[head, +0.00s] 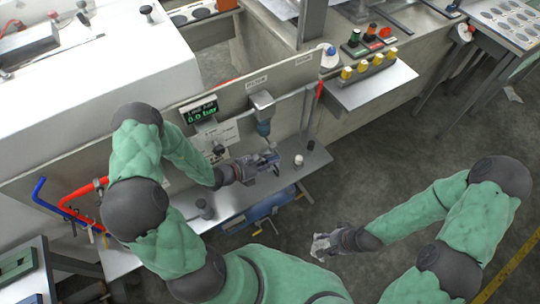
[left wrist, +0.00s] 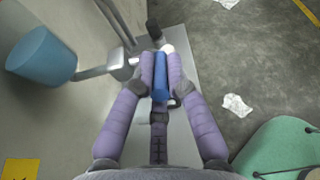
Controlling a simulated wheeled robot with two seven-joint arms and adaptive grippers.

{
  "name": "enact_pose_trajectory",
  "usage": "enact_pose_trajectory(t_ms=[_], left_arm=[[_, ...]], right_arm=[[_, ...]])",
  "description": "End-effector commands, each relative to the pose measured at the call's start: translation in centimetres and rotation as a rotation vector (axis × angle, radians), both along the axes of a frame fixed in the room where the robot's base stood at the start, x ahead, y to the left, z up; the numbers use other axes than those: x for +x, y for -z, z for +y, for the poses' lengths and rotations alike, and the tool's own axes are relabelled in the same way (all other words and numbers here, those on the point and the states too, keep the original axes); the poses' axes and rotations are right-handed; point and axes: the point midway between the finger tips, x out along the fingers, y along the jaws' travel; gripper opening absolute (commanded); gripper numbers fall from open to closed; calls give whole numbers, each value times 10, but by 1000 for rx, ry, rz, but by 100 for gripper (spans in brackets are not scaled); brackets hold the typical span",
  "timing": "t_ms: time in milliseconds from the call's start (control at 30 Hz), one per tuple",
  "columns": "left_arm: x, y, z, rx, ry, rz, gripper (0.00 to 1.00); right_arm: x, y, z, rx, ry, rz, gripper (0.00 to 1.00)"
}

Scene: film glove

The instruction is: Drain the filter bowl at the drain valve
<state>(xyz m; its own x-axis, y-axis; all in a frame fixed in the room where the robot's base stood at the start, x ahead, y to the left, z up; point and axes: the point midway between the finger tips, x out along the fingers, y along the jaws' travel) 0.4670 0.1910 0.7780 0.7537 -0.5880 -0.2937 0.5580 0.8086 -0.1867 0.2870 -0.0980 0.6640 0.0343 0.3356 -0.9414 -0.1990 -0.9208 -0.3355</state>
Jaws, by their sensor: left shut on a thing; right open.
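The filter (head: 262,103) hangs on the panel with its blue bowl (head: 264,128) below; the bowl is large at left in the left wrist view (left wrist: 40,58). My left gripper (head: 268,160) is low in front of the panel, below and slightly right of the bowl and apart from it. In the left wrist view its fingers (left wrist: 160,72) are shut on a blue bar-shaped handle (left wrist: 160,88). It looks like the drain valve's lever, but its joint is hidden. My right gripper (head: 326,243) is open and empty over the floor. A display (head: 199,110) reads 0.0 bar.
A grey shelf (head: 235,197) runs under the panel. A white-topped piece (head: 299,160) and a black piece (head: 311,145) stand at its right end. A blue container (head: 262,207) is below. A button shelf (head: 368,90) juts out right. Open floor (head: 400,150) lies right.

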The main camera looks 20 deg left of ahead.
Motion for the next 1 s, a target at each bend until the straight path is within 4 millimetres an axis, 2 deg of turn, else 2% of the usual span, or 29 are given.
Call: enact_pose_trajectory(t_ms=[33, 167, 567, 600, 667, 1000], left_arm=[[1, -7, 0, 12, 1, 11, 0], [1, -6, 0, 37, 1, 42, 0], [2, -4, 0, 46, 0, 55, 0], [2, -4, 0, 46, 0, 55, 21], [2, -4, 0, 46, 0, 55, 38], [1, -4, 0, 45, -1, 58, 39]], right_arm=[[0, -9, 0, 0, 0, 0, 48], [0, -16, 0, 0, 0, 0, 48], [0, -17, 0, 0, 0, 0, 48], [0, -17, 0, 0, 0, 0, 48], [0, -17, 0, 0, 0, 0, 48], [0, -17, 0, 0, 0, 0, 48]])
